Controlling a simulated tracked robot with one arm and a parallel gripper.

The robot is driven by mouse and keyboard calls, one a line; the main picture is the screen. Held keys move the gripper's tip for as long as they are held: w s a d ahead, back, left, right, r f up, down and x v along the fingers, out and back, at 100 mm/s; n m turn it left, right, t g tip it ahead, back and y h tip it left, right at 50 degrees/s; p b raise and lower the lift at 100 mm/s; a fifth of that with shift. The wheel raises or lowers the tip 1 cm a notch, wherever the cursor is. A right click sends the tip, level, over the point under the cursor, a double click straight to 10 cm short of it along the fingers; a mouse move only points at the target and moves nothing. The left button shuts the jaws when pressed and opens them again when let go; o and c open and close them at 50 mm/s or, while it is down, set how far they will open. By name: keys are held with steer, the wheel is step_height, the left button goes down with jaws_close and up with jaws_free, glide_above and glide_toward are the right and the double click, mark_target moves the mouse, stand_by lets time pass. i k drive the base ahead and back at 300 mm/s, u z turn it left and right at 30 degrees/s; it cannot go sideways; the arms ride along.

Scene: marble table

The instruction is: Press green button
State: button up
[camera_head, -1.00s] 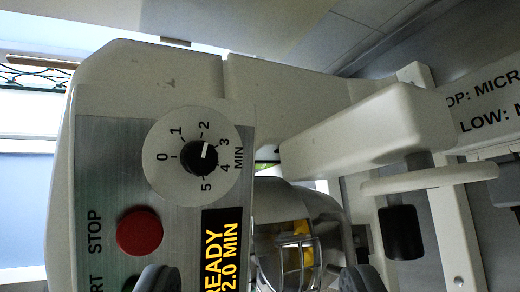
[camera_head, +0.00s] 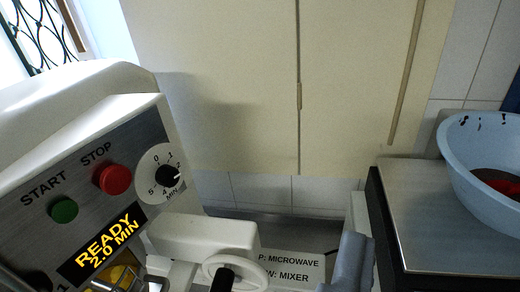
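The green button (camera_head: 64,210) is a small round button under the word START on the metal control panel (camera_head: 30,230) of a white mixer. It shows whole at the left, with nothing in front of it. The red STOP button (camera_head: 114,179) is up and to the right of it.
The panel has a timer dial (camera_head: 160,175) and a display (camera_head: 101,243) reading READY 2.0 MIN. A white handwheel (camera_head: 210,268) sticks out near the bottom. A blue bowl (camera_head: 462,178) stands on a counter (camera_head: 425,245) at the right. Cream cabinets (camera_head: 240,80) fill the back.

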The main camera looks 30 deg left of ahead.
mark_target(64, 212)
steer(key=u, duration=1.1)
